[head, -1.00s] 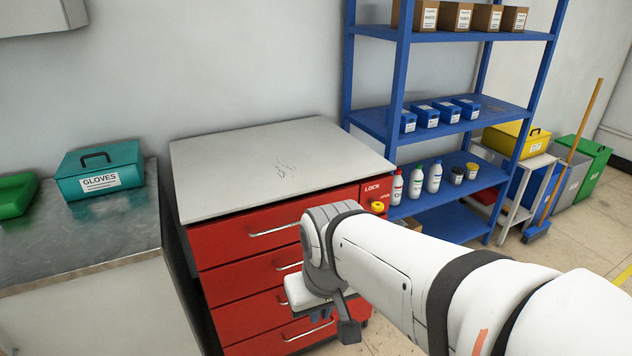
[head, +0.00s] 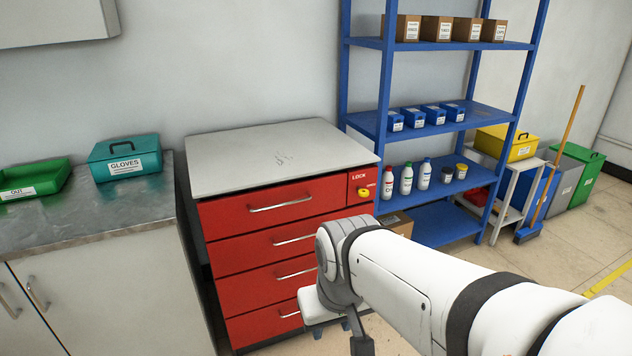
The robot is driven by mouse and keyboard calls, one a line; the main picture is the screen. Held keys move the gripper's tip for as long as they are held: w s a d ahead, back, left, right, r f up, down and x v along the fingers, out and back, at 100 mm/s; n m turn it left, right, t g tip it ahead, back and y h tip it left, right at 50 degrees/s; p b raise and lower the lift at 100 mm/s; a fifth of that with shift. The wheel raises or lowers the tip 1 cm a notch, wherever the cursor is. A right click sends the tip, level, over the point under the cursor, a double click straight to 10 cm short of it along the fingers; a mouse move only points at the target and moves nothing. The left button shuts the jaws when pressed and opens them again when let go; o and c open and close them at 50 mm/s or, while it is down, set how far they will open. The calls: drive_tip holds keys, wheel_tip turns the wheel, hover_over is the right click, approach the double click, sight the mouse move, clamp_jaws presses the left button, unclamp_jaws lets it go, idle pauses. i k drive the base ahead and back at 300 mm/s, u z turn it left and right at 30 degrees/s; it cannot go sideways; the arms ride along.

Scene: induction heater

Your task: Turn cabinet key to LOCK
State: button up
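The red drawer cabinet (head: 270,224) with a grey top stands in the middle of the head view. Its drawers look shut. A yellow key knob (head: 364,192) sits on the red panel at the cabinet's upper right front, under the word LOCK, with a smaller label at its right. I cannot tell its exact angle. My gripper (head: 345,325) hangs at the end of my white arm, in front of the lower drawers, below and apart from the key. Its fingers are small and partly hidden by my wrist, so I cannot tell whether they are open.
A metal bench (head: 90,222) with a teal GLOVES box (head: 124,160) and a green tray (head: 34,180) stands at the left. A blue shelf rack (head: 440,120) with bottles and boxes stands at the right. Floor at the lower right is clear.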

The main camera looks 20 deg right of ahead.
sight(365, 192)
drive_tip(key=z, duration=0.4)
drive_tip(key=i, duration=1.4)
drive_tip(key=u, duration=0.45)
